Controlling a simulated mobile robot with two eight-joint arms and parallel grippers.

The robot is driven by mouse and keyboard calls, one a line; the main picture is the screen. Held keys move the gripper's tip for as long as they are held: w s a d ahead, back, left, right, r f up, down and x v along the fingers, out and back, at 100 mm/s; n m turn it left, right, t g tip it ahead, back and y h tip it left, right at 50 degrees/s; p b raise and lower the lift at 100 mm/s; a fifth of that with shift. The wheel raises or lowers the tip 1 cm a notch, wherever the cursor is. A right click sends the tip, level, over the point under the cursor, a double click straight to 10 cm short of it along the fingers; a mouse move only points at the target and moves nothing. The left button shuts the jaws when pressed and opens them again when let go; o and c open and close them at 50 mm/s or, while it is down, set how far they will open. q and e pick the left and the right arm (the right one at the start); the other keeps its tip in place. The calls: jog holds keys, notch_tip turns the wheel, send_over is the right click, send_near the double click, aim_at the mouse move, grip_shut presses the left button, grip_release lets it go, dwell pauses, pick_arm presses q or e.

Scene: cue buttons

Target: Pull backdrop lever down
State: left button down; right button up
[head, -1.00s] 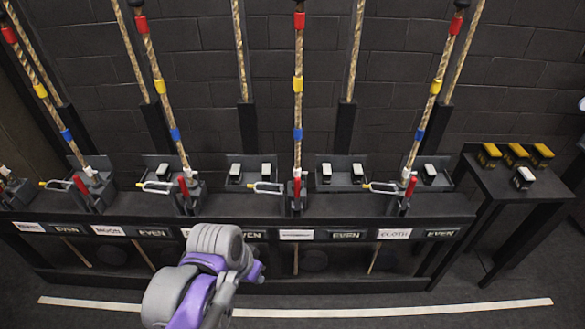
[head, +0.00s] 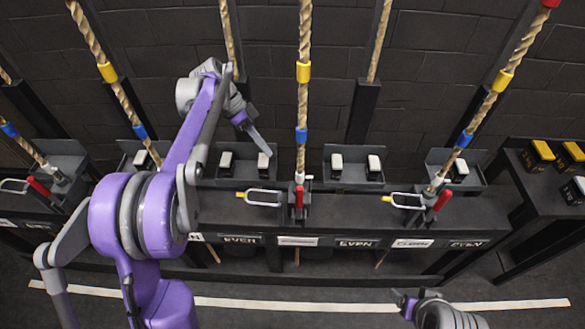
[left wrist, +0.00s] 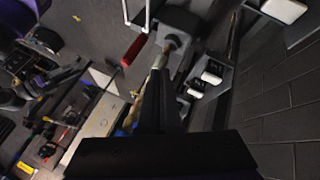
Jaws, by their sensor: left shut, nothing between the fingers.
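Red-handled levers stand at the feet of ropes on the black rail. One red lever (head: 299,197) is at the middle rope, over a white label (head: 297,241) too small to read. Another red lever (head: 443,199) is at the right, near the label reading CLOTH (head: 412,243). I cannot tell which lever is the backdrop one. My left gripper (head: 268,152) is shut and empty, pointing down left of the middle rope, near the white buttons. In the left wrist view a red handle (left wrist: 134,50) lies left of its shut fingers. My right gripper (head: 403,299) is at the bottom edge, its fingers unclear.
Pairs of white buttons (head: 338,162) sit in black boxes behind the rail. Metal loops (head: 263,197) stick out near the levers. A side table (head: 525,190) with yellow-topped blocks (head: 540,152) stands at right. The rail's front edge and floor in front are mostly clear.

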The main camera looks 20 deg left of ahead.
pick_arm(q)
jog(key=shift+a, duration=0.1)
jog(key=shift+r, duration=0.1)
send_near(299, 205)
jog(key=shift+w+d+f, duration=0.6)
jog(key=shift+d+f, duration=0.05)
jog(key=shift+f, duration=0.15)
jog(key=shift+w+d+f, duration=0.6)
jog(key=shift+f, duration=0.25)
jog(key=shift+s, duration=0.15)
